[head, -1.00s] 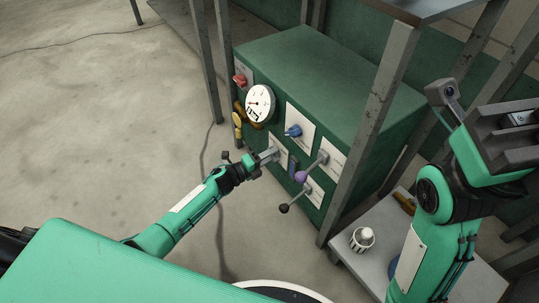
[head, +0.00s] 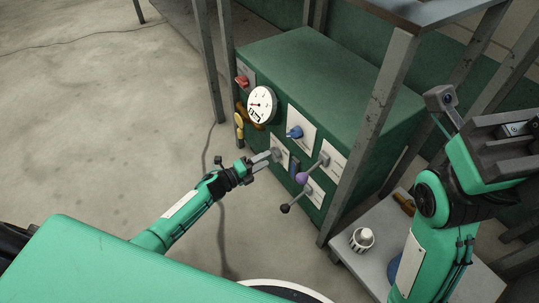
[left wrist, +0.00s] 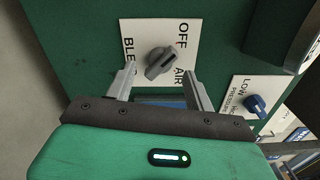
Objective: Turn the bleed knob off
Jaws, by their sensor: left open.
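The bleed knob is a grey knob (left wrist: 160,63) on a white plate lettered OFF, AIR and BLEED. In the left wrist view its dark mark is on the upper right, on the side of OFF and AIR. In the head view the knob (head: 277,154) is on the front of the green cabinet. My left gripper (head: 265,158) is open in front of it. In the left wrist view its two fingers (left wrist: 160,82) are below the knob, one to each side, and seem clear of it. My right gripper (head: 508,130) is raised at the right; its jaw opening is unclear.
A blue knob (head: 295,132), a purple-knobbed lever (head: 303,178), a black-knobbed lever (head: 286,208), a round gauge (head: 262,104) and a red knob (head: 242,82) crowd the panel. A metal post (head: 373,130) stands right of it. A white cup-like item (head: 362,240) sits on a low shelf.

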